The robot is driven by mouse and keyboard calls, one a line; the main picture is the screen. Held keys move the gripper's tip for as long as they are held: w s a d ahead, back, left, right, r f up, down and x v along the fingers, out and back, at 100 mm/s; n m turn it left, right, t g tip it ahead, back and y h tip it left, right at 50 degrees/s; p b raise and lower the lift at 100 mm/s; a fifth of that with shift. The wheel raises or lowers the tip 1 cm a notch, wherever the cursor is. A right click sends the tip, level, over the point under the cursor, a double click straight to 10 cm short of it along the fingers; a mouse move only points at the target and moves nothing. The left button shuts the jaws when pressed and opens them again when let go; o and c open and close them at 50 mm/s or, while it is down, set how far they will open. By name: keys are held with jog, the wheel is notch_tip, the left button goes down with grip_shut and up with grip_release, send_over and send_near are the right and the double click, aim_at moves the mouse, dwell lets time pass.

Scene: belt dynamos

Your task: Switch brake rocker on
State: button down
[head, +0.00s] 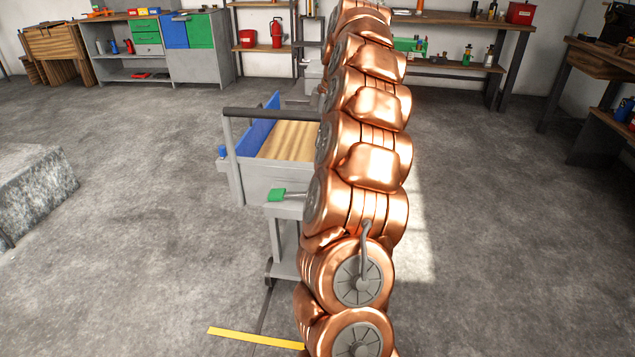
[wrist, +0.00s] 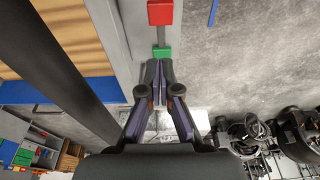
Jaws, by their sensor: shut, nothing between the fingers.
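A grey cart with a blue side panel (head: 262,135) and a wooden bed (head: 287,140) stands in the middle of the head view. A green pad (head: 277,195), which looks like one end of the brake rocker, sits on its near end. In the wrist view the rocker has this green pad (wrist: 162,52) and a red pad (wrist: 160,12) beyond it, on a grey strip. My gripper (wrist: 160,64) is shut and empty, its tips right by the green pad. I cannot tell whether they touch it. In the head view my gripper and the red pad are hidden behind copper-coloured links.
The cart's dark handle bar (head: 270,114) stands close to my gripper, on the left in the wrist view (wrist: 72,65). A yellow strip (head: 250,337) shows low near the cart. A grey block (head: 35,190) is at left. Open floor lies between cart and back-wall benches.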

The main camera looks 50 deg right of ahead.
jog(key=x, duration=1.2)
jog(key=shift+s+d+f+b, duration=0.15)
jog(key=shift+s+d+b, duration=0.15)
jog(key=shift+s, duration=0.1)
jog(key=shift+s+f, duration=0.15)
jog(key=shift+f, duration=0.7)
jog(key=shift+d+f, duration=0.1)
jog(key=shift+s+d+f+t+y+b, duration=0.2)
jog(key=shift+f+t+y+b, duration=0.35)
jog(key=shift+b, duration=0.25)
jog(key=shift+s+d+f+t+y+b, duration=0.1)
jog(key=shift+s+f+t+y+b, duration=0.2)
jog(key=shift+t+b, duration=0.4)
jog(key=shift+r, duration=0.1)
jog(key=shift+w+r, duration=0.1)
jog(key=shift+r, duration=0.05)
jog(key=shift+r, duration=0.7)
